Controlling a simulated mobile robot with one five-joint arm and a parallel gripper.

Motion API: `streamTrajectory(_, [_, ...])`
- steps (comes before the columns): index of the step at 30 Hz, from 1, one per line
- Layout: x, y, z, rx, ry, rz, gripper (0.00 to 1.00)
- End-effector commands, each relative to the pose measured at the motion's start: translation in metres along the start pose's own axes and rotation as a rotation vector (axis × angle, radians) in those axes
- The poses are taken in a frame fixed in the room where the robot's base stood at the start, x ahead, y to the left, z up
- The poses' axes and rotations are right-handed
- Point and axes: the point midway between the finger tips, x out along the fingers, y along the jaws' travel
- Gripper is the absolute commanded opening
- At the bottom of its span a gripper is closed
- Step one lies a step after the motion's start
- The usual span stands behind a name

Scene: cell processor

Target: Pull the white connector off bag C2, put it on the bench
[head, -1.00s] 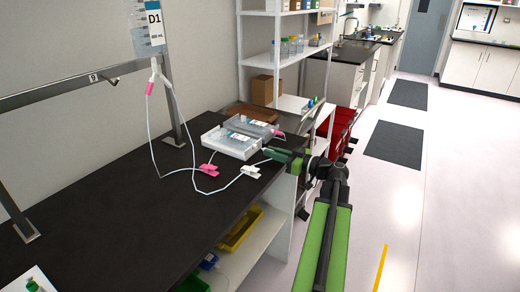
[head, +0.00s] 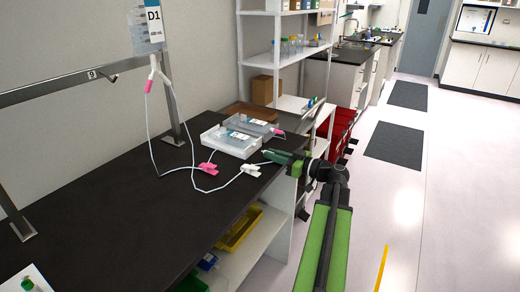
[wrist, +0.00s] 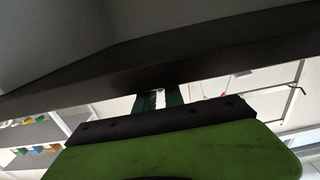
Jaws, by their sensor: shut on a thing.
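Two clear bags with blue-and-white labels lie in trays on the black bench (head: 110,215); the front bag (head: 230,138) is in a white tray (head: 211,142), the rear bag (head: 255,124) is behind it. Their labels are too small to read, so I cannot tell which is C2. My gripper (head: 268,153) is at the right end of the front tray, low over the bench edge. In the wrist view my gripper (wrist: 159,98) is shut on a small white piece, seemingly the white connector (wrist: 160,100). The head view hides it behind the fingers.
A white clamp (head: 250,170) and pink clamps (head: 208,168) sit on thin tubing on the bench. Bag D1 (head: 147,25) hangs from a metal frame (head: 70,90). A white shelf rack (head: 276,55) stands behind the bench. The front bench top is mostly clear.

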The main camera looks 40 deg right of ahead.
Motion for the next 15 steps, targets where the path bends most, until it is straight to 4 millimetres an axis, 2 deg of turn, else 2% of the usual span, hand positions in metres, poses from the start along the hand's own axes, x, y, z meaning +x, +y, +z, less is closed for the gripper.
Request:
streamTrajectory(11, [-0.0001, 0.0001, 0.0088, 0.000, 0.000, 0.000, 0.00])
streamTrajectory(12, [-0.0001, 0.0000, 0.0077, 0.000, 0.000, 0.000, 0.17])
streamTrajectory(15, [-0.0001, 0.0001, 0.0075, 0.000, 0.000, 0.000, 0.30])
